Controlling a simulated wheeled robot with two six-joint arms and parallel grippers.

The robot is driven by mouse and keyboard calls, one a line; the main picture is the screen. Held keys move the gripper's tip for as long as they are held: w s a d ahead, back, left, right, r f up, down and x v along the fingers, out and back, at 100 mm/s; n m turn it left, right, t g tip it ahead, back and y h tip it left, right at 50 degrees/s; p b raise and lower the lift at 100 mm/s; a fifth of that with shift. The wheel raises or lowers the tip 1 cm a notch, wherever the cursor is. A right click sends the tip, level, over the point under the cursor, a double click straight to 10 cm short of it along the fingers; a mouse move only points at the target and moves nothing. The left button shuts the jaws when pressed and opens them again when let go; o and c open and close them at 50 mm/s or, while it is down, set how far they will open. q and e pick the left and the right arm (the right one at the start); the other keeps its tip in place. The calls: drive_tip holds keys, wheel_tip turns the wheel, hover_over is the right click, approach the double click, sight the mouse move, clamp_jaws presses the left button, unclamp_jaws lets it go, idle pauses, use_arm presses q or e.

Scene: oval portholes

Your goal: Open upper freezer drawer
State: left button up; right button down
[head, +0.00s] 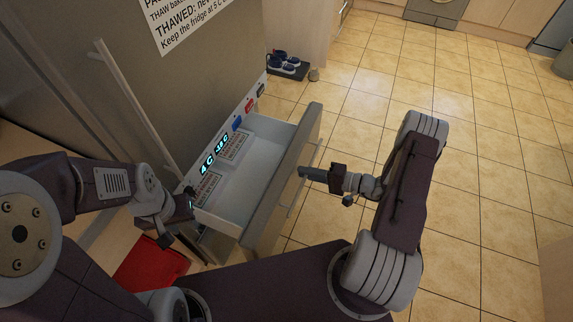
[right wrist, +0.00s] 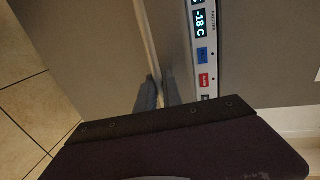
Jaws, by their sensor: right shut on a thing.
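The upper freezer drawer (head: 230,208) stands pulled out below the tall grey fridge door (head: 190,75) in the head view. My right gripper (head: 304,171) is shut on the handle from the right. In the right wrist view the fingertips (right wrist: 158,97) show beside the handle bar (right wrist: 147,35). My left gripper (head: 190,199) is by the drawer's left side wall; its jaw opening is unclear.
A control strip with a display (head: 215,152) runs above the drawer and also shows in the right wrist view (right wrist: 203,25). A red object (head: 150,267) lies low at left. Shoes on a dark mat (head: 287,69) are on the floor behind. The tiled floor (head: 480,180) at right is clear.

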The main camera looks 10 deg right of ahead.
drive_tip(key=f+v, duration=0.1)
drive_tip(key=v, duration=0.5)
drive_tip(key=shift+f, duration=0.1)
drive_tip(key=c, duration=1.8)
unclamp_jaws()
drive_tip(key=shift+d, duration=0.1)
drive_tip(key=v, duration=0.9)
drive_tip(key=shift+s, duration=0.1)
